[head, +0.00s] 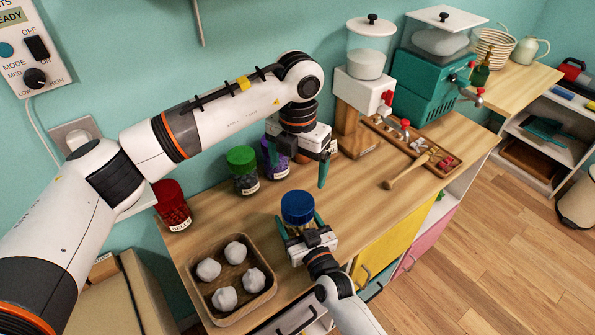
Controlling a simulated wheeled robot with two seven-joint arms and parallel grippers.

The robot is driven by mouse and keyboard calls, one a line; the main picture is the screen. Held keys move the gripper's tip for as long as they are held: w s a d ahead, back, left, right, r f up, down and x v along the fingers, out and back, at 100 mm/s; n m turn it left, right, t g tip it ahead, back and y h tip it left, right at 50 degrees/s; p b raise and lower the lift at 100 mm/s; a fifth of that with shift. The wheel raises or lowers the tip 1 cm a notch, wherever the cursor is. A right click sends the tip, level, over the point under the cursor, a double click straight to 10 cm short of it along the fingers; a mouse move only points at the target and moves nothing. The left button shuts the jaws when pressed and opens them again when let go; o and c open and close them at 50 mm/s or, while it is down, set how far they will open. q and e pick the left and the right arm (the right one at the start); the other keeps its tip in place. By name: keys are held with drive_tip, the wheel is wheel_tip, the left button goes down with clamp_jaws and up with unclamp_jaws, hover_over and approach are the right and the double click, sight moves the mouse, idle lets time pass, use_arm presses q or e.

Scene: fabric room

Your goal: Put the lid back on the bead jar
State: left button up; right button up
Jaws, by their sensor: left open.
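A blue round-topped jar (298,207) stands near the front edge of the wooden counter. My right gripper (299,222) comes from the front, with its teal fingers on both sides of the jar and seemingly touching it. I cannot tell whether the dark blue top is a lid or the jar's contents. My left gripper (303,160) is open, pointing down above the counter behind the blue jar. No separate loose lid is clearly visible.
A green-lidded jar (243,170) and a red jar (172,206) stand along the wall. A wooden tray (207,296) with several whitish lumps is at front left. A wooden mallet (408,172), a tool tray (446,163) and dispensers (427,85) are to the right.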

drive_tip(key=o, duration=2)
drive_tip(key=shift+c, duration=0.2)
drive_tip(key=shift+s, duration=0.1)
drive_tip(key=v, duration=1.2)
drive_tip(key=shift+b, duration=0.4)
